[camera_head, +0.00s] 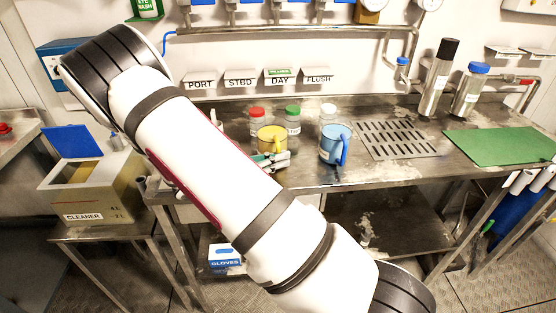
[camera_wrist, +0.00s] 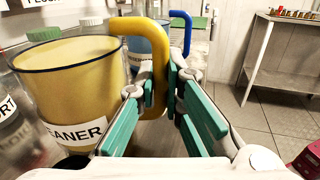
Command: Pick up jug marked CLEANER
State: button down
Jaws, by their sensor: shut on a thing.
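The yellow jug (camera_head: 270,138) is near the front edge of the steel counter, left of a blue jug (camera_head: 335,146). In the wrist view the yellow jug (camera_wrist: 75,85) fills the left side, upright, with a white label whose visible letters read "EANER". Its thick yellow handle (camera_wrist: 158,55) stands between the green-padded fingers of my gripper (camera_wrist: 160,100), which is shut on it. In the head view my gripper (camera_head: 272,161) shows at the jug's front. I cannot tell whether the jug's base touches the counter.
Jars with red (camera_head: 257,120), green (camera_head: 292,119) and white (camera_head: 328,115) lids stand behind the jugs. A drain grate (camera_head: 398,139) and green mat (camera_head: 500,147) lie to the right. A bin labelled CLEANER (camera_head: 92,190) with a blue lid stands at left.

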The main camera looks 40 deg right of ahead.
jog(key=shift+r, duration=1.25)
jog(key=shift+s+a+r, duration=0.1)
jog(key=shift+s, duration=0.05)
jog(key=s+a+r, duration=0.1)
jog(key=s+a, duration=0.9)
jog(key=a, duration=0.1)
jog(key=shift+a+r+t+p, duration=0.25)
jog(key=shift+t+p, duration=0.05)
